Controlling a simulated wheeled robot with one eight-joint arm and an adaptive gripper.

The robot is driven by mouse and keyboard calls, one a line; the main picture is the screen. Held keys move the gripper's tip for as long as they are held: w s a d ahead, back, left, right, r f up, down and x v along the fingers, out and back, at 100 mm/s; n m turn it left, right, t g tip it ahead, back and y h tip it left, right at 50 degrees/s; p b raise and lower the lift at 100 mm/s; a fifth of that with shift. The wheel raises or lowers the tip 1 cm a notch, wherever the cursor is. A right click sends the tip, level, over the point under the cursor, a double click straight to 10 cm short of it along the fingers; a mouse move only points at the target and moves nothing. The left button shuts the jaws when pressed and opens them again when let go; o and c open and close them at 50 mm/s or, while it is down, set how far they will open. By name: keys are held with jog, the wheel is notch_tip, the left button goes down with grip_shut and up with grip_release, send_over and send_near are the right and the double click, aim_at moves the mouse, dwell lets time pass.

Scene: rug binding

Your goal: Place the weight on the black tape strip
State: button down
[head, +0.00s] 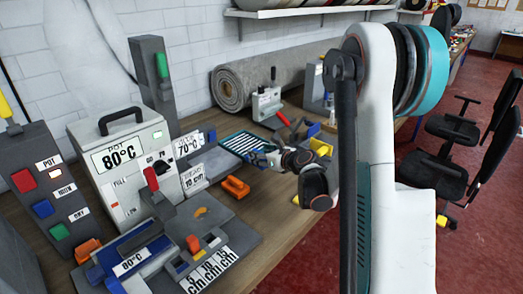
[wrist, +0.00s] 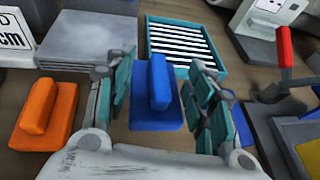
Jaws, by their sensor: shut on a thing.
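A blue block with an upright blue handle (wrist: 158,85) is between the fingers of my gripper (wrist: 161,88) in the wrist view; I take it for the weight. My gripper is shut on it; whether its base touches the bench is not clear. In the head view my gripper (head: 258,156) is low over the bench, at the near right side of a teal tray (head: 243,143). The tray also shows just beyond the blue weight in the wrist view (wrist: 220,72). It holds several white and dark strips. I cannot single out the black tape strip.
An orange block with a handle (wrist: 45,115) lies left of my gripper, also in the head view (head: 236,187). A grey slab (wrist: 88,38) lies left of the tray. A red-handled grey device (wrist: 285,75) stands to the right. A rolled grey rug (head: 270,80) lies behind.

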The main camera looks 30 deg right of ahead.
jog(key=shift+f+b, duration=0.75)
jog(key=shift+f, duration=1.3)
jog(key=shift+f, duration=0.1)
jog(key=c, duration=0.7)
grip_release()
